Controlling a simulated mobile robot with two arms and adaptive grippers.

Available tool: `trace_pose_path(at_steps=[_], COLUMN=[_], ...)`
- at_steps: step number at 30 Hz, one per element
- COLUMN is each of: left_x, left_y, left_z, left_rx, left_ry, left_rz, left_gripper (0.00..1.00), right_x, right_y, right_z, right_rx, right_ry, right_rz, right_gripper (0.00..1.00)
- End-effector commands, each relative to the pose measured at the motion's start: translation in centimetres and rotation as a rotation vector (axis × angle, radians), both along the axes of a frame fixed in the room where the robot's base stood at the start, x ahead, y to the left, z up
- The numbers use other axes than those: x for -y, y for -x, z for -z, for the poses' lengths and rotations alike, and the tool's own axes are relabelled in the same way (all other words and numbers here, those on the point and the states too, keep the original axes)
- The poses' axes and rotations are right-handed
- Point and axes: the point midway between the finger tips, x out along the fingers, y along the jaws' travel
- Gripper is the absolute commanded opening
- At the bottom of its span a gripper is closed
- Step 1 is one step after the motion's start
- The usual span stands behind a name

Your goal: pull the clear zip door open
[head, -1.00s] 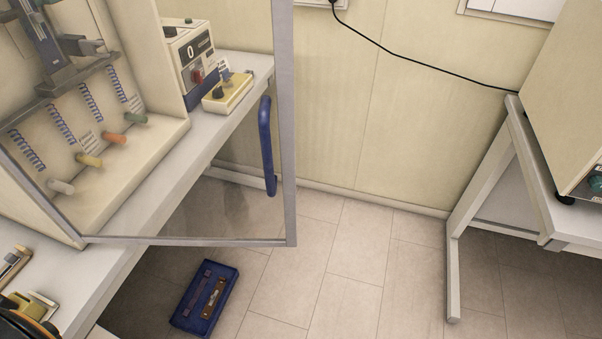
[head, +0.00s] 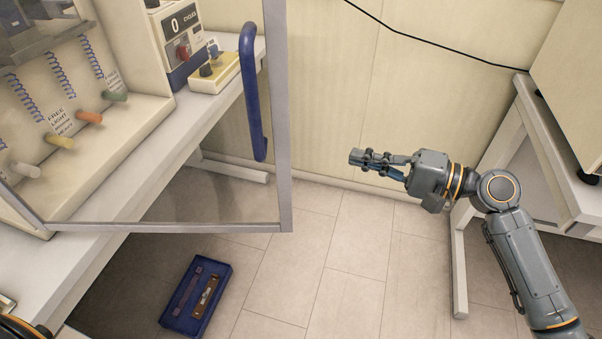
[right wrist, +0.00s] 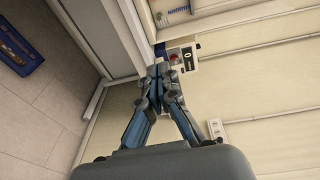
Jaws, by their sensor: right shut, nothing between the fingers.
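The clear door (head: 215,200) has a grey frame and stands swung out from the cream zip tester (head: 110,130), over the bench edge. Its long blue handle (head: 253,95) is on the door's right side. My right gripper (head: 356,158) is shut and empty, to the right of the door and lower than the handle in the head view, pointing left with a gap between. In the right wrist view its shut fingertips (right wrist: 160,72) show in front of the counter unit (right wrist: 185,60). My left gripper is out of view.
A counter box (head: 180,40) and a small yellow device (head: 213,72) stand on the white bench (head: 150,205) behind the door. A blue tray (head: 196,296) lies on the floor. Another table (head: 515,150) stands at the right. The floor between is clear.

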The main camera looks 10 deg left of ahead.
Motion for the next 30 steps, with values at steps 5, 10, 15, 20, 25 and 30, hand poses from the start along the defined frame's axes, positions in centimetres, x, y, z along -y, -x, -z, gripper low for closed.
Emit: trace_pose_path(at_steps=[5,10,15,20,25,30], left_x=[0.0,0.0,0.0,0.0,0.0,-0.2], left_y=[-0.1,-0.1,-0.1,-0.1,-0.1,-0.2], left_z=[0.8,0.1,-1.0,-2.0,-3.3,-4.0], left_rx=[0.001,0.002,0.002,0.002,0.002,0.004], left_ry=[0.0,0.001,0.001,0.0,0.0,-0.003], left_rz=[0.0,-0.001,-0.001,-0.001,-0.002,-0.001], left_gripper=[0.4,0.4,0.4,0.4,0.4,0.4], right_x=[-1.1,-2.5,-5.8,-9.3,-10.6,-10.0], right_y=[4.1,4.5,4.3,4.3,5.4,7.2], right_z=[-4.1,-4.7,-4.9,-4.9,-4.7,-4.6], right_rx=[-0.001,-0.006,-0.005,-0.005,-0.005,-0.005], right_ry=[-0.055,-0.062,-0.063,-0.063,-0.059,-0.06], right_rz=[-0.147,-0.162,-0.16,-0.16,-0.155,-0.155], right_gripper=[0.0,0.0,0.0,0.0,0.0,0.0])
